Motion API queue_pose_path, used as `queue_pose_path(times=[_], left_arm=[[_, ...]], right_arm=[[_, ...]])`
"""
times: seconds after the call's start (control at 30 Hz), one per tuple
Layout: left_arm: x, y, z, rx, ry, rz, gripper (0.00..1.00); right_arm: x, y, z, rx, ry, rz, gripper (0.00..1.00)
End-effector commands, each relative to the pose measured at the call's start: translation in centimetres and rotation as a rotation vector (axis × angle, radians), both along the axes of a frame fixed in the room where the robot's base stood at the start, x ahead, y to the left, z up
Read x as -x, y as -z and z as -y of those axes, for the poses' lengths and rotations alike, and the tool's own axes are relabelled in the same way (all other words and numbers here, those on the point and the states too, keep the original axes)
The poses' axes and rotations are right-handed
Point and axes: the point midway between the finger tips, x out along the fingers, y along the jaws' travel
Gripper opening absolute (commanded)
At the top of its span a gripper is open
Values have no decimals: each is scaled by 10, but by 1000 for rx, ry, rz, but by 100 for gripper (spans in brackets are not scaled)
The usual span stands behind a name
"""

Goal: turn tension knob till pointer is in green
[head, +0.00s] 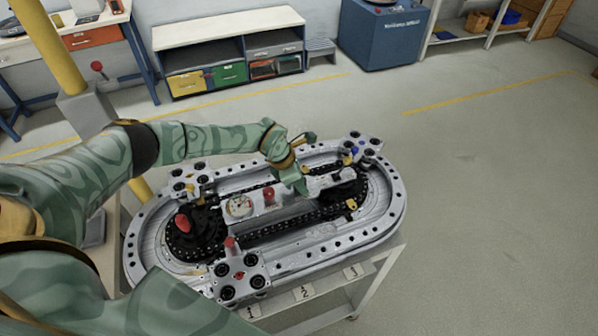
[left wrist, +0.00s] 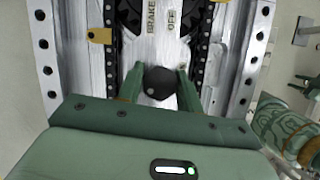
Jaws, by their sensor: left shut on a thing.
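A black round knob (left wrist: 159,84) sits between the fingers of my left gripper in the left wrist view. My left gripper (head: 301,188) is shut on this knob, at the middle of the ring track (head: 310,262). In the head view the gripper hides the knob. A plate lettered BRAKE OFF (left wrist: 161,22) lies just beyond the knob. A round white gauge (head: 240,206) stands on the track left of the gripper. Its pointer and any green zone are too small to read. My right gripper is not in view.
A red knob (head: 268,195) stands between the gauge and my left gripper. A red mushroom-shaped button (head: 183,223) is at the track's left end. A black chain (head: 300,221) runs around the inner loop. The floor to the right is clear.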

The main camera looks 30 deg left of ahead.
Motion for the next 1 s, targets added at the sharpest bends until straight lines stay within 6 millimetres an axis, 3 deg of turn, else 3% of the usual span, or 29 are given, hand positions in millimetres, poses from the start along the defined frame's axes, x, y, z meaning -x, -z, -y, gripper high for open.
queue_pose_path(times=[0.03,0.1,0.5,1.0], left_arm=[[0,-8,1,0,-43,1,13],[0,-8,1,-1,-108,0,13],[0,-6,1,0,-438,0,13],[-1,-1,0,1,-612,1,13]], right_arm=[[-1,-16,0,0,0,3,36],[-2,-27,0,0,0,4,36],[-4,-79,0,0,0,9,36],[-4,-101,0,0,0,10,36]])
